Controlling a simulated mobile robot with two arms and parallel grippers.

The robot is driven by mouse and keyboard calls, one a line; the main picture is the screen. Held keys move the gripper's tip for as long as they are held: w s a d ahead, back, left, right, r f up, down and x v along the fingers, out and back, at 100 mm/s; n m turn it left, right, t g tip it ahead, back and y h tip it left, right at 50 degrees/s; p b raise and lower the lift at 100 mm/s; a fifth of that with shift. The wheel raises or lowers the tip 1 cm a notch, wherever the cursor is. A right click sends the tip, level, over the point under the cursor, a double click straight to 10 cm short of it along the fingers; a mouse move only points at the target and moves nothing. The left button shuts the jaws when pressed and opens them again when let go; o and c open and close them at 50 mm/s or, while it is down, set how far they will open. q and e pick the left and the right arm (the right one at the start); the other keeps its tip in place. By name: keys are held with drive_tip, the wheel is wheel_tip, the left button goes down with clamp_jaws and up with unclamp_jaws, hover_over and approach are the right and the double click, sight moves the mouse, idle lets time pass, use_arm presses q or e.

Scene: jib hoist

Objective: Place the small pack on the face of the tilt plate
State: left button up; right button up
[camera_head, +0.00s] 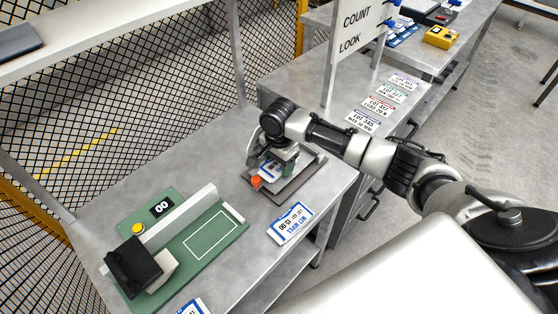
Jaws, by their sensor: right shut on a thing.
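My right gripper (264,168) reaches in from the right and points down over a dark grey tray-like base (303,180) on the bench. It is shut on a small blue-and-white pack (268,172), which is partly hidden by the gripper. The pack is at the base's left part; I cannot tell whether it touches a surface there. A small orange part (256,183) shows beside it. The tilt plate is not clearly made out; the fixture under my gripper is largely hidden by it. My left gripper is not in view.
A green fixture (225,239) with a white outlined rectangle, a yellow button (138,229), a counter reading 00 and a black block (134,266) stands at left. A blue-edged label card (291,223) lies at the bench's front edge. A sign (356,30) and post stand behind.

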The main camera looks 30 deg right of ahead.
drive_tip(key=o, duration=0.9)
drive_tip(key=shift+o, duration=0.2)
wheel_tip(320, 180, up, 12)
drive_tip(key=shift+r, duration=0.1)
